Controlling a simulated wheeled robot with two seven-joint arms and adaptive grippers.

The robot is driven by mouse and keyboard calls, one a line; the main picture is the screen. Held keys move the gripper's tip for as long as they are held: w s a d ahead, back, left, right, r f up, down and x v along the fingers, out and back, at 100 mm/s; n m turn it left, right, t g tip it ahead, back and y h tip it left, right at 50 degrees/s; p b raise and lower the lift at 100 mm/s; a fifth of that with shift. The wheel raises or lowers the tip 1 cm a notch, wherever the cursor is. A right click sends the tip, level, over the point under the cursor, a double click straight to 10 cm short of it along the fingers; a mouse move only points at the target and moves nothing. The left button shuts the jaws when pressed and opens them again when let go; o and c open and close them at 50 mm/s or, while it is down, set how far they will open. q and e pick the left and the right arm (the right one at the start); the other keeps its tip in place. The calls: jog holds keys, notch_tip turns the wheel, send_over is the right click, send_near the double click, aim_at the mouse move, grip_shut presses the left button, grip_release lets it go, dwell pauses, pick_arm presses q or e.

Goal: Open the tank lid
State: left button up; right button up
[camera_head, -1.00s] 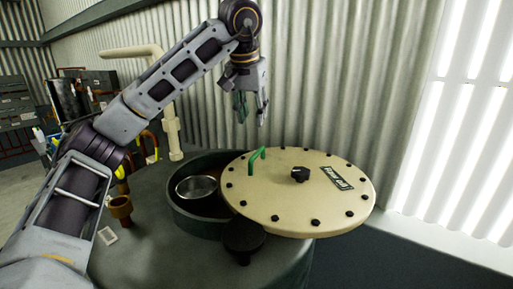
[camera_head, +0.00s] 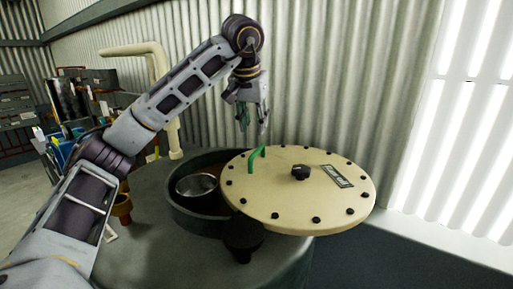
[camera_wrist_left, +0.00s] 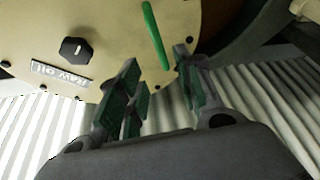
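The tank lid (camera_head: 300,205) is a round cream disc with dark bolts around its rim, a black knob (camera_head: 300,172), a "RAW OIL" label and a green handle (camera_head: 256,158). It sits swung to the right, leaving part of the dark tank opening (camera_head: 180,207) uncovered. My left gripper (camera_head: 253,128) hangs above the lid's far edge, near the handle but apart from it. In the left wrist view its green-padded fingers (camera_wrist_left: 165,95) are spread and empty, with the handle (camera_wrist_left: 156,35) beyond them. My right gripper is not seen.
A metal bowl (camera_head: 197,186) sits in the tank opening. A cream pipe (camera_head: 160,85) rises behind the tank at left. A corrugated wall (camera_head: 350,90) stands close behind the lid. A black pivot (camera_head: 242,238) is at the lid's front edge.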

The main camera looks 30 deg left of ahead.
aim_at(257, 149)
pick_arm(q)
jog(key=shift+p+x, duration=0.35)
jog(key=shift+x, duration=4.6)
jog(key=shift+c, duration=0.3)
grip_shut()
